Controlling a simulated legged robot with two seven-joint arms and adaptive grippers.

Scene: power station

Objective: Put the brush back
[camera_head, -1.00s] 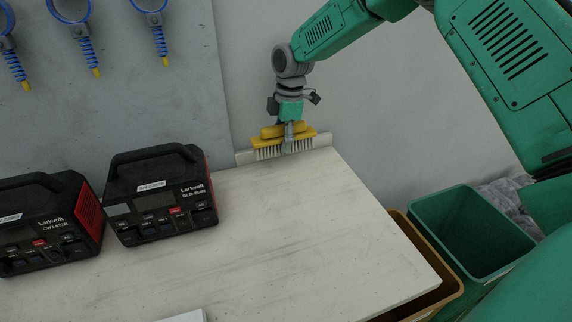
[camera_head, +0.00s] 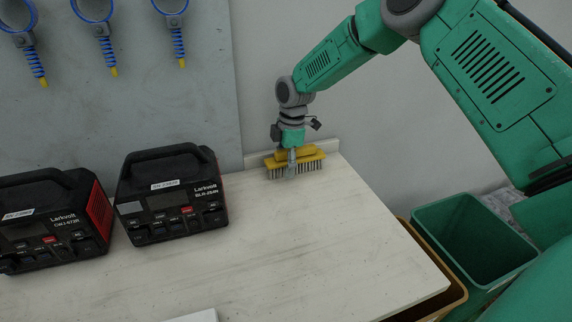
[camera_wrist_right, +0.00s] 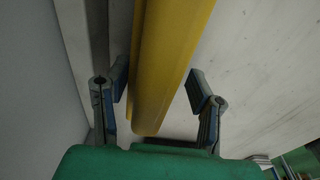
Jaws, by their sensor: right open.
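The yellow brush (camera_head: 312,157) with pale bristles sits at the back edge of the white table (camera_head: 330,235), bristles down, against the low back strip. My right gripper (camera_head: 291,165) is at the brush from above, one finger showing in front of it. In the right wrist view the brush's yellow handle (camera_wrist_right: 165,60) runs between the fingers of my right gripper (camera_wrist_right: 160,92). The two fingers stand apart on either side of the handle, with a gap visible on the right side. My left gripper is not in view.
Two black-and-red power units (camera_head: 172,195) (camera_head: 55,222) stand on the table's left. Blue-handled tools (camera_head: 105,40) hang on the grey wall panel. A green bin (camera_head: 470,240) and a brown bin (camera_head: 432,262) stand off the right edge. The table's middle is clear.

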